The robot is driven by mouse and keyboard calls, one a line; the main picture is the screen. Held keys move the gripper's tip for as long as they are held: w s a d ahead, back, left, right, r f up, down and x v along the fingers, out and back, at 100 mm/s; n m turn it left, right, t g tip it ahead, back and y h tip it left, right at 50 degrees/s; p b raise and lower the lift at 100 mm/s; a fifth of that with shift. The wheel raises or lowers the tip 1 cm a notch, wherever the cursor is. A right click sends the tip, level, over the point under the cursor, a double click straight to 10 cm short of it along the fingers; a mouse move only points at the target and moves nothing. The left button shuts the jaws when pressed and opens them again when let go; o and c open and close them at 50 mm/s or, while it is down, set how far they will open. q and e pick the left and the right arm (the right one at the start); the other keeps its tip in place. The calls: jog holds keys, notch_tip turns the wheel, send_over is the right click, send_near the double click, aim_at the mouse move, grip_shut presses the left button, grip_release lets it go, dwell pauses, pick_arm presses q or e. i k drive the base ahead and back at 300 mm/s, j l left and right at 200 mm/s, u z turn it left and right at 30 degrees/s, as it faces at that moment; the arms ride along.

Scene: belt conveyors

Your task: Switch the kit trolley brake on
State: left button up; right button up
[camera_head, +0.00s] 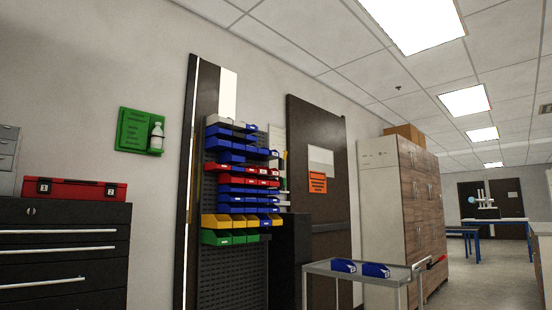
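A grey metal trolley (322,267) stands at the lower right of the middle in the head view, in front of a dark door. Two blue bins (376,270) sit on its top shelf. Its push handle (418,268) is at the right end. A small red and black part (437,262) shows just beside the handle; I cannot tell whether it belongs to the trolley. The trolley's lower part and wheels are cut off by the bottom edge, and no brake can be made out clearly. Neither of my grippers is in view.
A black drawer cabinet (62,255) with a red toolbox (75,190) stands at the left. A rack of coloured bins (240,185) hangs on the wall. A tall wooden cabinet (400,200) stands behind the trolley. Open floor (490,285) lies to the right.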

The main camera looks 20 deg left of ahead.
aim_at(442, 258)
jog(key=i+l+u, duration=0.1)
jog(key=i+l, duration=0.7)
jog(key=i+l+u, duration=0.15)
jog(key=i+l, duration=0.25)
jog(key=i+l+u, duration=0.1)
jog(key=i+l, duration=0.25)
jog(key=l, duration=0.2)
jog(key=i+l, duration=0.35)
jog(key=l, duration=0.15)
jog(key=i+l+u, duration=0.15)
jog(key=i+l, duration=0.2)
jog(key=l, duration=0.15)
